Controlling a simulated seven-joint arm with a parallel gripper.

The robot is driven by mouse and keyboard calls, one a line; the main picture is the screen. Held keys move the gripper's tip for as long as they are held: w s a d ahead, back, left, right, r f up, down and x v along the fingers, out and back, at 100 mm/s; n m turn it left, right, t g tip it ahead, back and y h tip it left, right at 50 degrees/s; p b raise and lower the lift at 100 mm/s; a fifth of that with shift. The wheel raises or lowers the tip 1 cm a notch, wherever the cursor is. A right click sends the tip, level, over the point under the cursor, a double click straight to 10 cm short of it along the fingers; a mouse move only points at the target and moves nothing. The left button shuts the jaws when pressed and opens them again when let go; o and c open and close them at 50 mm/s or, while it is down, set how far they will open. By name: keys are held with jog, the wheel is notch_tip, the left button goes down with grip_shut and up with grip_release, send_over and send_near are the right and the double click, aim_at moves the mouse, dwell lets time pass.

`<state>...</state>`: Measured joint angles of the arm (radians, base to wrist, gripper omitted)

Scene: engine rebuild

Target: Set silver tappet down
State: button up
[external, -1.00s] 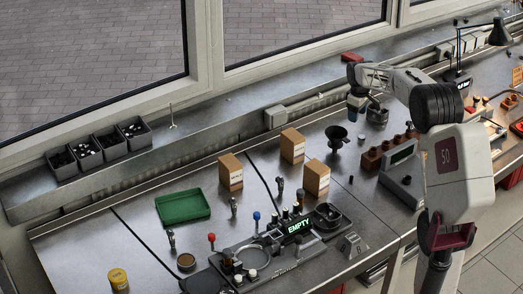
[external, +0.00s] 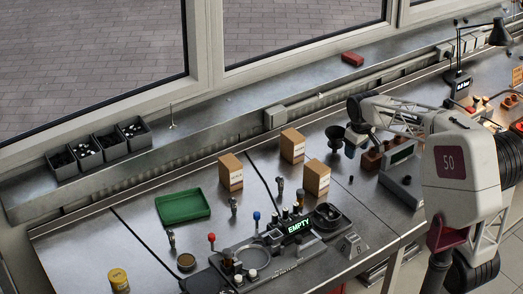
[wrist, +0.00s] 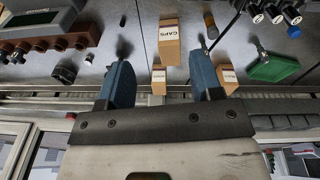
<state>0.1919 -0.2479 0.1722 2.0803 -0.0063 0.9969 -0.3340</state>
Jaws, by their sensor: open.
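My gripper (external: 353,148) is over the back right of the bench, beside a black funnel-like cup (external: 335,133). In the wrist view, my gripper (wrist: 162,66) has its two blue fingers wide apart, with nothing held between them. I cannot pick out the silver tappet with certainty. A small dark cylinder (external: 351,180) stands alone on the bench; it also shows in the wrist view (wrist: 122,20). A silver and black round part (wrist: 65,73) and a tiny metal piece (wrist: 88,59) lie left of the fingers in the wrist view.
A wooden rack (external: 371,159) with several round parts stands right of my gripper, by a display box (external: 402,152). Cardboard boxes (external: 317,178) stand to the left. A green tray (external: 182,206) and a fixture reading EMPTY (external: 298,227) are farther left.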

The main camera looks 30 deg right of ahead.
jog(key=s+a+f, duration=0.2)
jog(key=s+a, duration=0.1)
jog(key=s, duration=0.5)
jog(key=s+a+f+m, duration=0.1)
jog(key=s+a+f, duration=0.1)
jog(key=s, duration=0.6)
jog(key=s+a+f+t, duration=0.1)
jog(key=s+a+f, duration=0.1)
jog(key=s+a, duration=0.3)
jog(key=s, duration=0.3)
jog(key=shift+s+m, duration=0.35)
jog(key=shift+m, duration=0.05)
